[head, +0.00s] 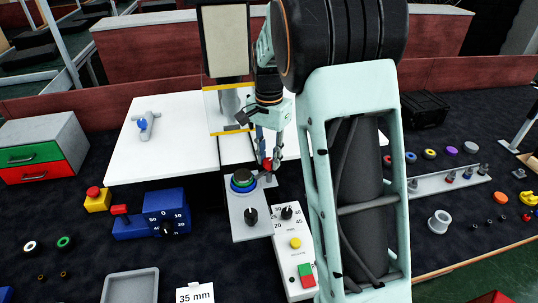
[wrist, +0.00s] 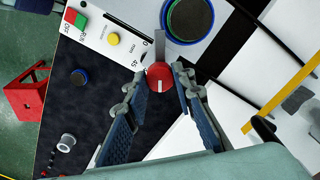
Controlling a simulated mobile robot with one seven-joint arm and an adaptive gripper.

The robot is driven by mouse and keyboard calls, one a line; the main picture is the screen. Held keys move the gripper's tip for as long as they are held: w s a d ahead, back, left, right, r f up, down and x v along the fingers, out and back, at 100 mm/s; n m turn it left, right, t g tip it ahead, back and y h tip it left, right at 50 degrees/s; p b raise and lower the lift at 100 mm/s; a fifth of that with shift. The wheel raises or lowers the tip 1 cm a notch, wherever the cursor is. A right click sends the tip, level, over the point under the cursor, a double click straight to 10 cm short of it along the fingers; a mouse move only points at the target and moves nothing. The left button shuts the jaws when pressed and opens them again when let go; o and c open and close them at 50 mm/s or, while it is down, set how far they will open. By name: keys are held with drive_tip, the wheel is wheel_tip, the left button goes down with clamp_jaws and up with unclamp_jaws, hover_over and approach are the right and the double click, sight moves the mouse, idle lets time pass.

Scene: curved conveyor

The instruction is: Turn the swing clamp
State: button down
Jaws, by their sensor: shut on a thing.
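The swing clamp shows in the wrist view as a red round knob (wrist: 159,77) with a white mark and a grey bar (wrist: 172,27) that reaches over the edge of a round blue-rimmed, dark green part (wrist: 190,17). In the head view the red knob (head: 267,164) sits behind and right of that round part (head: 243,180), on a light grey plate (head: 246,222). My gripper (head: 268,155) points down at the knob. In the wrist view its two blue-padded fingers (wrist: 159,74) stand on both sides of the knob, shut on it.
A white control box (head: 293,262) with a dial, yellow button and red-green switch stands just right of the plate. A blue dial box (head: 165,215) is to the left. A white board (head: 180,165) lies behind, with a screen (head: 226,40) on a stand.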

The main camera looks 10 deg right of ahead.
drive_tip(key=m+p, duration=0.1)
drive_tip(key=m, duration=0.5)
idle(0.6)
drive_tip(key=c, duration=1.6)
unclamp_jaws()
